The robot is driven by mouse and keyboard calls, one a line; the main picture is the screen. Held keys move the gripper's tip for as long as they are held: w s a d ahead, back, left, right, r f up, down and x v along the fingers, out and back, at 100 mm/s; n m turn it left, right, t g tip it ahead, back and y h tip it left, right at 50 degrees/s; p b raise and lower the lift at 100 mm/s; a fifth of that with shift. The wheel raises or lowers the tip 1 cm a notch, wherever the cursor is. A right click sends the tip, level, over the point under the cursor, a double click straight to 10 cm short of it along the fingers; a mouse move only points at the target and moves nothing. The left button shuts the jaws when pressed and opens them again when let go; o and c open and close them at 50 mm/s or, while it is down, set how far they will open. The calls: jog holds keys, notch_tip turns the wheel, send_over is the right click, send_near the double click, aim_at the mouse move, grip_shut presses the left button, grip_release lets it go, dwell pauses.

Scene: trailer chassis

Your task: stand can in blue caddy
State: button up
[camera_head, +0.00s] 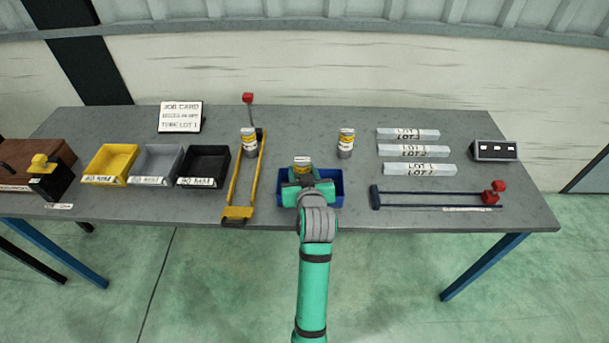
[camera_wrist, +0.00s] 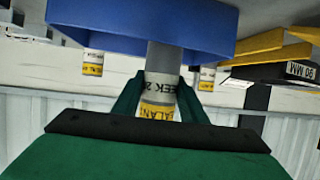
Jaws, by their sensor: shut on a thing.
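The blue caddy (camera_head: 337,196) sits near the front edge of the bench, and its blue wall also fills the top of the wrist view (camera_wrist: 100,14). My gripper (camera_head: 303,182) is over the caddy, shut on a can (camera_head: 302,168) with a white and yellow label. In the wrist view, which looks upside down, the held can (camera_wrist: 160,92) is between the fingers of my gripper (camera_wrist: 157,100). Its grey lower part passes behind the caddy's near wall. The can looks upright; its bottom is hidden, so I cannot tell whether it touches the caddy floor.
Similar cans stand behind, one at left (camera_head: 249,142) and one at right (camera_head: 345,143). A yellow frame tool (camera_head: 235,212) lies left of the caddy. Yellow (camera_head: 109,163), grey (camera_head: 156,164) and black (camera_head: 203,165) bins are farther left. A blue-barred clamp (camera_head: 435,192) lies right.

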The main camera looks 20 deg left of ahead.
jog(key=shift+w+f, duration=0.2)
jog(key=shift+f, duration=0.15)
jog(key=shift+w+d+f, duration=0.1)
jog(key=shift+w+f, duration=0.05)
jog(key=shift+f, duration=0.45)
jog(key=shift+w+f, duration=0.1)
jog(key=shift+f, duration=0.9)
jog(key=shift+f, duration=0.15)
jog(key=o, duration=1.2)
jog(key=shift+s, duration=0.1)
